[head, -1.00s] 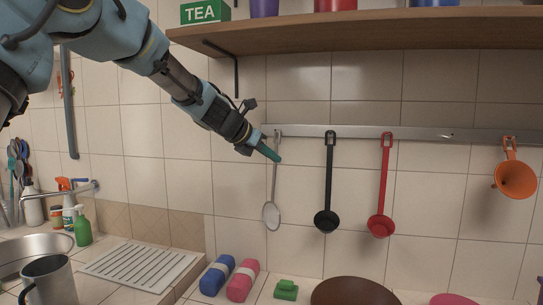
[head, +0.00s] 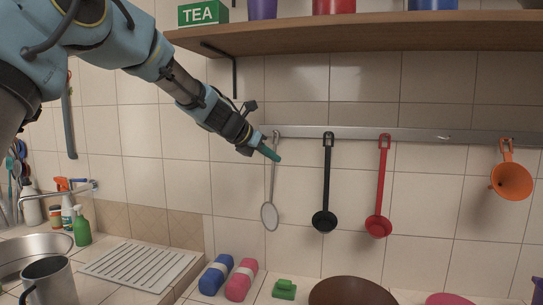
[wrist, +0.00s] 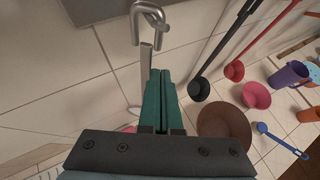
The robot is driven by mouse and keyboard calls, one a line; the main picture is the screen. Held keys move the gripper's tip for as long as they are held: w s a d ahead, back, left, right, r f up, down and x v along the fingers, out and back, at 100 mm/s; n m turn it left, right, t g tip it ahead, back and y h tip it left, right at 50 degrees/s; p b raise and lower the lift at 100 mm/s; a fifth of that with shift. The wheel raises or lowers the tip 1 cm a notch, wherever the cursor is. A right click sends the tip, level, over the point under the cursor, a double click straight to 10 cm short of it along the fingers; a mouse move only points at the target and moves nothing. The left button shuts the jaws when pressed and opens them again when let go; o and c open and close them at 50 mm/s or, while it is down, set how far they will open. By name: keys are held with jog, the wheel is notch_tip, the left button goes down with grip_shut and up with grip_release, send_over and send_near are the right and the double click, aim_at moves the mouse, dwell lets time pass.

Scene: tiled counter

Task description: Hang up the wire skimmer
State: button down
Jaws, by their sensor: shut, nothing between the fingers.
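The wire skimmer (head: 269,216) has a pale round head and a long thin metal handle. It hangs upright against the tiled wall from the left end of the metal rail (head: 350,132). In the wrist view, its bent hook and the upper handle (wrist: 147,62) show just beyond my fingers; the hook is up by the rail. My gripper (head: 278,160) has teal fingers that are closed together and empty, in front of the upper handle. They also fill the middle of the wrist view (wrist: 160,74). I cannot tell whether they touch the handle.
A black ladle (head: 325,220), a red ladle (head: 379,225) and an orange funnel (head: 511,181) hang further right on the rail. A wooden shelf (head: 380,27) juts out above.

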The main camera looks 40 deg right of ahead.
jog(key=shift+w+d, duration=0.35)
jog(key=shift+d, duration=0.15)
jog(key=shift+s+a+b, duration=0.25)
jog(key=shift+s+a, duration=0.2)
jog(key=shift+a, duration=0.2)
jog(key=shift+s+a+b, duration=0.25)
jog(key=shift+s+a, duration=0.15)
jog(key=shift+a, duration=0.25)
dwell(3.0)
jog(key=shift+s+a+b, duration=0.6)
jog(key=shift+s+a, duration=0.1)
jog(key=shift+a, duration=0.35)
jog(key=shift+s+a+b, duration=0.55)
jog(key=shift+s+a, duration=0.1)
jog(key=shift+a, duration=0.35)
jog(key=shift+s+a+b, duration=0.4)
jog(key=shift+s+a, duration=0.15)
jog(key=shift+a, duration=0.3)
jog(key=shift+s+a+b, duration=0.35)
jog(key=shift+s+a, duration=0.2)
jog(key=shift+a, duration=0.3)
